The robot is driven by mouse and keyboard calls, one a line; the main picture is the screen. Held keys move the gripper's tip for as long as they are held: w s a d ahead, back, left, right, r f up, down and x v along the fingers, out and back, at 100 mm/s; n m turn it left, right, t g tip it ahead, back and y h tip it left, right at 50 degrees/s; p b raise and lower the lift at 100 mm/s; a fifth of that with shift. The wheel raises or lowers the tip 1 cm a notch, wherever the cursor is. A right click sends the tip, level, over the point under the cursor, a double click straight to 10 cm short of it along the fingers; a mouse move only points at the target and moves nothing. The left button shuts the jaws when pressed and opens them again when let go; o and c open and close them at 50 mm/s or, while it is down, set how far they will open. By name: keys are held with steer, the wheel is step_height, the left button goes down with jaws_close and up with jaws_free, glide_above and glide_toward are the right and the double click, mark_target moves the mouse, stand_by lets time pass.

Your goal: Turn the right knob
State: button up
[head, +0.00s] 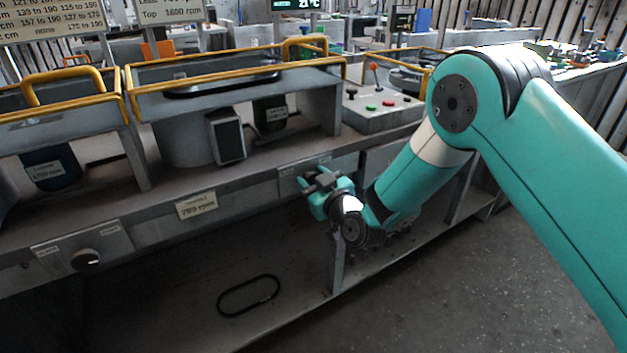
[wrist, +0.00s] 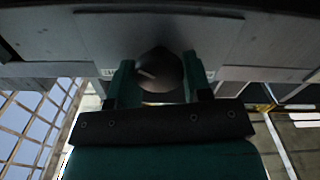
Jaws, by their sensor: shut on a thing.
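The right knob (wrist: 160,70), dark and round, shows in the wrist view on a grey panel, between the two fingers of my gripper (wrist: 158,82). The fingers are shut on it from both sides. In the head view my gripper (head: 318,183) is at the right-hand panel (head: 292,178) on the bench front and hides this knob. The left knob (head: 85,259), dark with a light mark, sits on its own panel at the lower left, well apart from my gripper.
A black belt loop (head: 248,295) lies on the lower shelf. The floor at the right is clear.

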steer(key=m, duration=0.3)
steer(key=shift+w+d, duration=0.1)
steer(key=shift+d+m, duration=0.1)
steer(key=shift+m, duration=1.9)
steer(key=o, duration=0.9)
